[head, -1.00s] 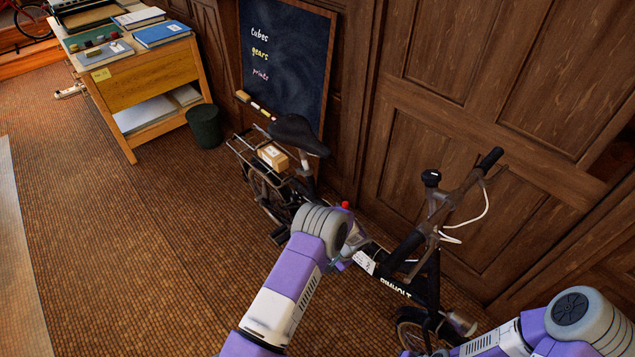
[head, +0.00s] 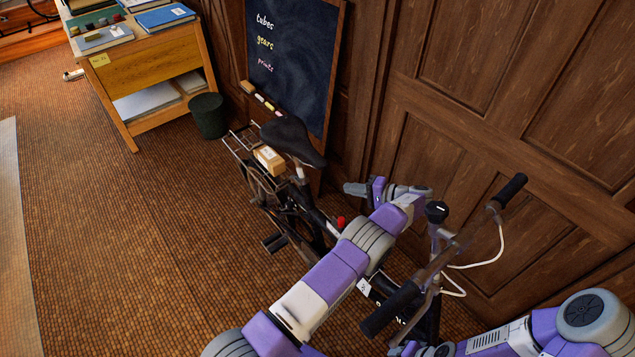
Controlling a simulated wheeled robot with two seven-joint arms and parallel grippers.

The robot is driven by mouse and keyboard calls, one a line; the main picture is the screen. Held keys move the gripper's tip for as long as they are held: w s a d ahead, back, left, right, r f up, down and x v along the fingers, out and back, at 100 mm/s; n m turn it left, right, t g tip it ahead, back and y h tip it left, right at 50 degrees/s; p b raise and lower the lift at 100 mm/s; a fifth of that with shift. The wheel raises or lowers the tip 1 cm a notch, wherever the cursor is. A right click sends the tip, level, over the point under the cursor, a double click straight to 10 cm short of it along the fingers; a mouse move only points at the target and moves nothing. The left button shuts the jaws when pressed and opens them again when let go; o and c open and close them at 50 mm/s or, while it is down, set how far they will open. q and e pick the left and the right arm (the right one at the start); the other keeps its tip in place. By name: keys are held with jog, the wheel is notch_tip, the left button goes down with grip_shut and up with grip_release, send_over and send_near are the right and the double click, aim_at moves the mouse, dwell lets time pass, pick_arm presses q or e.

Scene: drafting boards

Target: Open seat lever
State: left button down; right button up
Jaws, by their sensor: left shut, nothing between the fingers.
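The bicycle's black saddle (head: 290,139) sits on its seat post in front of the wood panelling. A small red knob (head: 341,222) shows on the bike below and to the right of the saddle. I cannot tell whether it belongs to the seat lever, and no other lever is clear at the post. My left gripper (head: 354,188) is shut and empty, pointing left toward the seat post, apart from it in the picture and above the red knob. My left arm hides part of the bike frame. My right forearm is at the bottom right; its gripper is not visible.
The handlebar (head: 440,262) with its white cable stands close to the right of my left arm. A small box (head: 269,160) rests on the rear rack. A chalkboard (head: 292,65), a dark bin (head: 208,116) and a wooden desk (head: 152,68) stand behind.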

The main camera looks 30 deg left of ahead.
pick_arm(q)
send_near(297, 184)
jog(key=a, duration=0.2)
jog(key=shift+s+a+f, duration=0.3)
jog(key=shift+s+a, duration=0.35)
pick_arm(e)
jog(key=shift+s+f, duration=0.2)
jog(key=shift+r, duration=0.1)
pick_arm(q)
jog(key=shift+s+t, duration=0.3)
jog(key=shift+t, duration=0.1)
pick_arm(e)
jog(key=shift+s+d+r, duration=0.2)
jog(key=shift+d+r, duration=0.1)
